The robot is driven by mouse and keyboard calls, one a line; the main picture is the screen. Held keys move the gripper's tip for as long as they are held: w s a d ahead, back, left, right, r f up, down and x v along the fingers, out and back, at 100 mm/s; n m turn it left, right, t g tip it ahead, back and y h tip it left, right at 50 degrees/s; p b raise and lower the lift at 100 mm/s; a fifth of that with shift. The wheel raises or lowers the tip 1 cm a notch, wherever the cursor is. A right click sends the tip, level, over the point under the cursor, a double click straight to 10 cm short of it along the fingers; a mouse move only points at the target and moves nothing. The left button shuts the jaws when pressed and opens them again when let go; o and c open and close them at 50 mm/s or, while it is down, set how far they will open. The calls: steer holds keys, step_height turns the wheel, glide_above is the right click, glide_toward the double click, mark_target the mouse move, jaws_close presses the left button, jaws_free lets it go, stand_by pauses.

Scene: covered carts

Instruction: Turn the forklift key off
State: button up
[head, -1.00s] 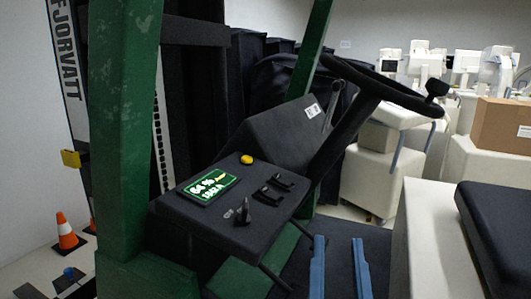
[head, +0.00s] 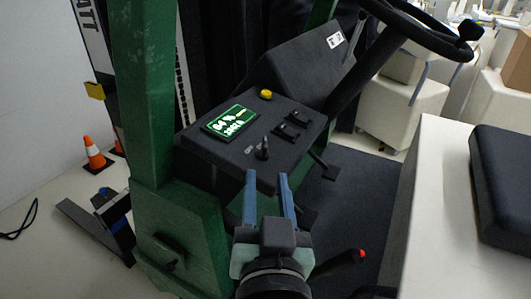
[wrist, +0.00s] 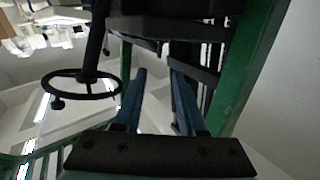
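The forklift key (head: 263,149) is a small dark upright piece on the sloped black console (head: 228,157) in the head view. A lit green display (head: 230,121) sits on the same panel, with a yellow button (head: 265,94) and two black switches (head: 291,125) behind the key. My gripper (head: 267,175) has two blue fingers, open with an empty gap between them. In the head view the fingertips show just below the key, apart from it. In the wrist view my gripper (wrist: 157,74) is also open and empty; I cannot make out the key there.
The green forklift post (head: 146,100) stands left of the console. The steering wheel (head: 425,30) is at the upper right, and also shows in the wrist view (wrist: 82,90). A black seat (head: 500,185) is at the right. A red-tipped lever (head: 361,254) is near my gripper.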

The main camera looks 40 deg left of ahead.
mark_target(266, 147)
steer(key=p+x, duration=0.1)
steer(key=x, duration=0.8)
steer(key=shift+w+r, duration=0.1)
steer(key=shift+x, duration=0.9)
jaws_close()
